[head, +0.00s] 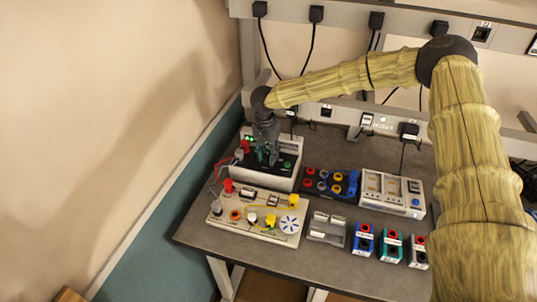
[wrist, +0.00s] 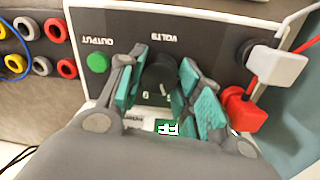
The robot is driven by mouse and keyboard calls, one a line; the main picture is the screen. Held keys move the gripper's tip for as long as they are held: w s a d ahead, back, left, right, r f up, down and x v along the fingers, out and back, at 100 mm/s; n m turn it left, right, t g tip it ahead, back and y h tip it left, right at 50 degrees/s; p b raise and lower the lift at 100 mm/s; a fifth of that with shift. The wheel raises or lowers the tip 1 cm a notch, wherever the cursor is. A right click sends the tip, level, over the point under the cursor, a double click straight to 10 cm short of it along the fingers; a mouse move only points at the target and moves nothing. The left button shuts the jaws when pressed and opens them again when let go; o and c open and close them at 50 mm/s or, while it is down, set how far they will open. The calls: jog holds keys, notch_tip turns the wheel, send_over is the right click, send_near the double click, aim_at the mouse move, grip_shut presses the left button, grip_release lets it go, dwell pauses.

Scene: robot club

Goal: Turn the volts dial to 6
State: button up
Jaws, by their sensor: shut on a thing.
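The power supply (head: 288,178) is a pale box with a dark front panel at the back left of the table. In the wrist view its dark panel (wrist: 110,22) carries the VOLTS label, a green OUTPUT button (wrist: 97,62) and a black volts dial (wrist: 158,75). My gripper (wrist: 165,90) has its teal-padded fingers on either side of the dial and is shut on it. A "0" mark shows near the dial's edge; the other scale numbers are hidden. A green display (wrist: 168,128) is partly covered by my gripper. In the head view my gripper (head: 268,158) hides the dial.
Red (wrist: 243,108) and grey (wrist: 275,65) plugs with leads sit in the supply beside my fingers. A circuit board (head: 255,215) stands in front. A socket panel (head: 330,183), a meter-like box (head: 392,192) and several small blocks (head: 390,247) stand to the right.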

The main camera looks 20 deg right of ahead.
aim_at(266, 155)
jog(key=shift+s+f, duration=0.15)
jog(key=o, duration=1)
jog(key=shift+o, duration=0.2)
jog(key=shift+r, duration=0.75)
notch_tip(266, 155, up, 11)
jog(key=shift+w+a+f, duration=0.2)
jog(key=shift+w+a, duration=0.05)
